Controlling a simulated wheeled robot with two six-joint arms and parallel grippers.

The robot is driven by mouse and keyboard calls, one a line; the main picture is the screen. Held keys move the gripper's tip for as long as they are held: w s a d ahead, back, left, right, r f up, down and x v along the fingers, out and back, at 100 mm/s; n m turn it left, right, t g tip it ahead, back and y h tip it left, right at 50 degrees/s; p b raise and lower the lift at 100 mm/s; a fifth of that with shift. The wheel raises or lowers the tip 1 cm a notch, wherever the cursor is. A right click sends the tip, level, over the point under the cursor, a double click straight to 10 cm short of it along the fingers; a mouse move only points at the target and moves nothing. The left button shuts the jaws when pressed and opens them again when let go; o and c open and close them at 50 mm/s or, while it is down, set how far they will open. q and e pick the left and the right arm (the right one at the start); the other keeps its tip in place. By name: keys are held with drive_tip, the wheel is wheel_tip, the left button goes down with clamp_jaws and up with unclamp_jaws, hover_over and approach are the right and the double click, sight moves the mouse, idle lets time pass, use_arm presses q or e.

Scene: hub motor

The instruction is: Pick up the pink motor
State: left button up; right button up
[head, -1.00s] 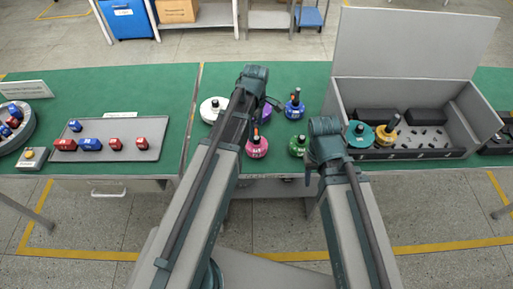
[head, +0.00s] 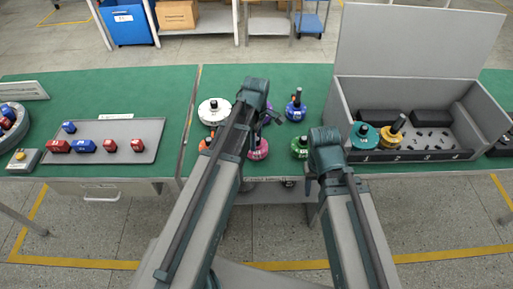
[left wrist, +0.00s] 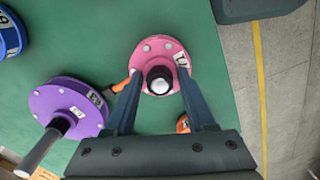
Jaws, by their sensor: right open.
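The pink motor (head: 258,150) stands on the green table's near side, partly hidden by my left arm. My left gripper (left wrist: 159,74) is open, with one finger on each side of that shaft. I cannot tell whether either finger touches the motor. My right gripper (head: 311,172) is open near the table's front edge, near the green motor (head: 299,147).
A purple motor (left wrist: 68,106) and a blue motor (head: 295,108) are close by. A white motor (head: 213,112) stands left. A grey box (head: 487,118) with teal and yellow motors is at right. Orange parts (left wrist: 182,124) near my left fingers are unclear.

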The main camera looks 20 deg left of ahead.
use_arm(q)
clamp_jaws()
idle(0.4)
